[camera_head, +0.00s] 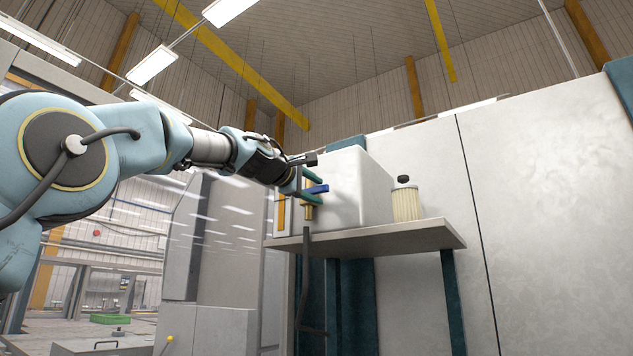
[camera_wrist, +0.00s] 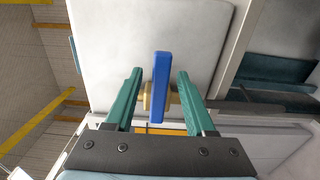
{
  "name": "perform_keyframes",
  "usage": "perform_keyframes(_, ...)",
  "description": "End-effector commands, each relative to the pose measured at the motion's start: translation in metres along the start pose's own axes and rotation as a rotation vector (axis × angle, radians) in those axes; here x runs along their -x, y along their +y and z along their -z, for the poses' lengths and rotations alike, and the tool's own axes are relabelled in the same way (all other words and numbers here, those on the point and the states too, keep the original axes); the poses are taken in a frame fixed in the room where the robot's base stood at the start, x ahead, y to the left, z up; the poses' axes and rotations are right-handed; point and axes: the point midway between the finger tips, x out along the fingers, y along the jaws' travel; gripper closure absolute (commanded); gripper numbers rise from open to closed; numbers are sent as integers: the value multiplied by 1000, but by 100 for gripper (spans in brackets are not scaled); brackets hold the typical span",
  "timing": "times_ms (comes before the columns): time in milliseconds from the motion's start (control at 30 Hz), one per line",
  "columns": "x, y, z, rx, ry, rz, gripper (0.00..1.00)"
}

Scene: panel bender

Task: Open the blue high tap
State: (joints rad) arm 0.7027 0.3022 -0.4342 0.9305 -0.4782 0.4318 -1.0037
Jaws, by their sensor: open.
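The blue tap handle (camera_head: 316,189) sits on a brass tap body (camera_head: 308,212) at the front of a white tank on a high shelf. In the wrist view the blue handle (camera_wrist: 160,87) is a long bar standing between my two green fingers, with the brass body (camera_wrist: 147,97) partly hidden behind it. My gripper (camera_wrist: 155,85) is open, with a gap visible on each side of the handle. In the head view my gripper (camera_head: 311,187) is at the handle, one finger above it and one below. Whether either finger touches the handle I cannot tell.
The white tank (camera_head: 345,190) stands on a grey shelf (camera_head: 400,237) with dark teal legs. A ribbed pale container with a black cap (camera_head: 405,203) stands right of the tank. A dark hose (camera_head: 304,280) hangs below the tap. A large pale machine panel (camera_head: 550,200) fills the right.

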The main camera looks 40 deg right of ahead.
Motion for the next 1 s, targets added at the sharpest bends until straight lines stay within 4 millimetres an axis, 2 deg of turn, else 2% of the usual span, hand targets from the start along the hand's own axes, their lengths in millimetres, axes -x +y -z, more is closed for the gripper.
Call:
perform_keyframes(133,-8,0,0,0,0,1,45)
perform_keyframes(433,-10,-1,0,-1,1,0,46)
perform_keyframes(900,-9,-1,0,-1,1,1,99)
perform_keyframes(1000,-9,-1,0,-1,1,1,100)
